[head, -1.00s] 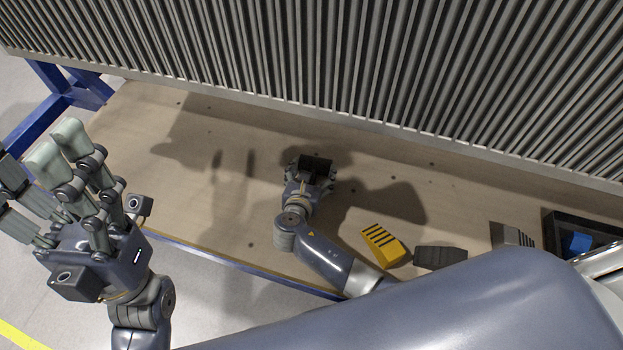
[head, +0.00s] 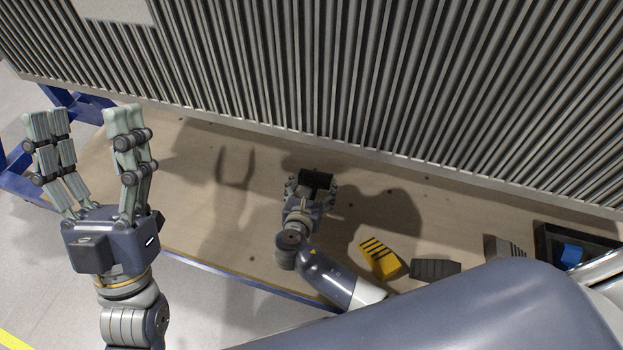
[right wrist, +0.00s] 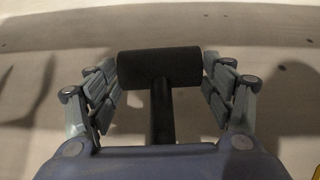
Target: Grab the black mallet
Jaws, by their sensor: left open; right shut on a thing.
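The black mallet (right wrist: 160,66) shows in the right wrist view, its head crosswise and its handle running down toward the palm. In the head view its dark head (head: 316,179) shows at my right gripper (head: 311,188), low over the tan bench. My right gripper (right wrist: 161,95) is shut on the mallet, with fingers on both sides of it; the grip at the handle is partly hidden. My left gripper (head: 88,122) is open and empty, raised at the left with its fingers pointing up, away from the mallet.
The tan bench (head: 180,225) has a ribbed grey panel (head: 330,80) along its back. A yellow and black block (head: 379,258), a dark grey block (head: 434,269), a grey striped block (head: 505,246) and a black bin (head: 546,238) with a blue thing (head: 571,254) sit at the right.

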